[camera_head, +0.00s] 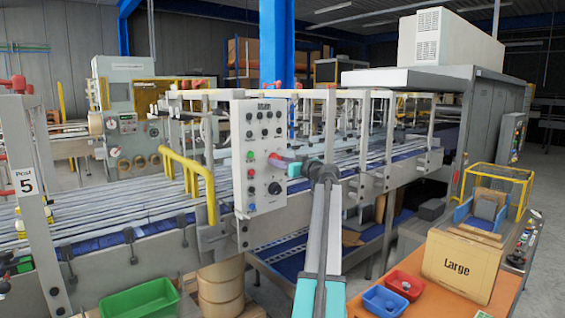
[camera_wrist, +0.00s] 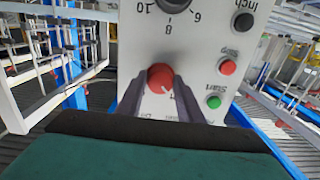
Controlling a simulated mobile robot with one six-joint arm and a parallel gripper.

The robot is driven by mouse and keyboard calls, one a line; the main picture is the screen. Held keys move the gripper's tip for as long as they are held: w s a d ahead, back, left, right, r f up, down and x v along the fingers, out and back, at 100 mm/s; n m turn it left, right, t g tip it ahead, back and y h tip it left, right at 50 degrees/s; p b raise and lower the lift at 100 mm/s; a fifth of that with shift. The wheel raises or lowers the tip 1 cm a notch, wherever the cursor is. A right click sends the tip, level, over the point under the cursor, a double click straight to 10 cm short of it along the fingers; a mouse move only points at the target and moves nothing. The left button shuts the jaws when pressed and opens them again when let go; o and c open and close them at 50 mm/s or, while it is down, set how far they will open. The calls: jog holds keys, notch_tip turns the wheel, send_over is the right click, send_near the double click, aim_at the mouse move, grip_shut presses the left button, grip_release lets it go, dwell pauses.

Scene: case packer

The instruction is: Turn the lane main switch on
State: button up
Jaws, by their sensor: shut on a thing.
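The lane main switch appears to be the red rotary knob (camera_wrist: 160,76) on the pale control panel (camera_wrist: 205,42), in the wrist view. My gripper (camera_wrist: 161,92) is shut on this knob, one dark finger on each side. A small white mark on the knob points to the lower right in this upside-down view. The lettering below it is partly hidden and too small to read. In the head view, my gripper (camera_head: 287,165) reaches the right part of the control panel (camera_head: 240,120) and mostly covers the knob.
A red Stop button (camera_wrist: 228,67) and green Start button (camera_wrist: 213,102) sit beside the knob. A black dial (camera_head: 275,188) is below my gripper. A yellow rail (camera_head: 190,175) stands left of the panel. An orange table (camera_head: 440,300) holds a Large box (camera_head: 462,265) and bins.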

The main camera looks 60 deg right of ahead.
jog(key=shift+s+m+h+b, duration=0.1)
jog(key=shift+m+h+b, duration=0.2)
jog(key=shift+m+b, duration=0.1)
jog(key=m+b, duration=0.6)
jog(key=m, duration=1.1)
jog(key=shift+a, duration=0.1)
jog(key=shift+m, duration=0.3)
dwell(0.3)
